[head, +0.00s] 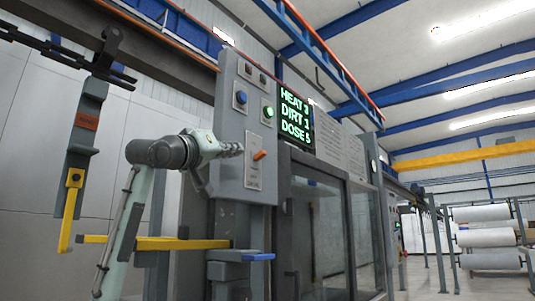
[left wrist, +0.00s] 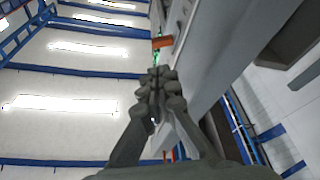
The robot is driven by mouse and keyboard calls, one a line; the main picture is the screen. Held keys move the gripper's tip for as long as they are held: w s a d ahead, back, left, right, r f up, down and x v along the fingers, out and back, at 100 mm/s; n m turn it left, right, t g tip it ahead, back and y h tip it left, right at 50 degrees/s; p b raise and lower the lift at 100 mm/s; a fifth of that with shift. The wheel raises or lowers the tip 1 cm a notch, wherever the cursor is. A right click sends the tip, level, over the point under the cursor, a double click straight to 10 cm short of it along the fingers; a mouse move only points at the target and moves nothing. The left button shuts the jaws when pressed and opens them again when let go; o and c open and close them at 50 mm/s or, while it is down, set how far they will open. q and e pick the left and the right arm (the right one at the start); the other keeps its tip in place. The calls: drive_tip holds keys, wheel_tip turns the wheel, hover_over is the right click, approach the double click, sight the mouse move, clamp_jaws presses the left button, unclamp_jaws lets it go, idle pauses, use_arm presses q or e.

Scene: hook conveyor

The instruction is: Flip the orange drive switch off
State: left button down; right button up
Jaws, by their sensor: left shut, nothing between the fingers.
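The orange drive switch (head: 259,155) is a small lever on a pale plate on the grey control panel (head: 228,103). It tilts up to the right in the head view. My left gripper (head: 239,149) is shut and empty, with its fingertips just left of the lever. In the left wrist view the orange lever (left wrist: 163,42) shows just beyond the shut fingertips (left wrist: 160,75). A small gap seems to lie between them, but I cannot tell for sure whether they touch. My right gripper is not in view.
A display (head: 296,118) reads HEAT, DIRT and DOSE. A hanging hook (head: 72,190) is at the left. A yellow bar (head: 185,244) and a blue-tipped ledge (head: 258,257) lie below the panel.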

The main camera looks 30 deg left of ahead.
sight(260, 156)
use_arm(q)
drive_tip(key=shift+r, duration=0.15)
drive_tip(key=shift+s, duration=0.15)
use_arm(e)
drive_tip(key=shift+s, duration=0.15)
use_arm(q)
drive_tip(key=p+x, duration=0.2)
drive_tip(key=x, duration=0.6)
drive_tip(key=shift+w+r, duration=0.2)
drive_tip(key=shift+w, duration=0.1)
drive_tip(key=shift+p+x, duration=0.4)
drive_tip(key=shift+x, duration=0.35)
drive_tip(key=shift+f, duration=0.1)
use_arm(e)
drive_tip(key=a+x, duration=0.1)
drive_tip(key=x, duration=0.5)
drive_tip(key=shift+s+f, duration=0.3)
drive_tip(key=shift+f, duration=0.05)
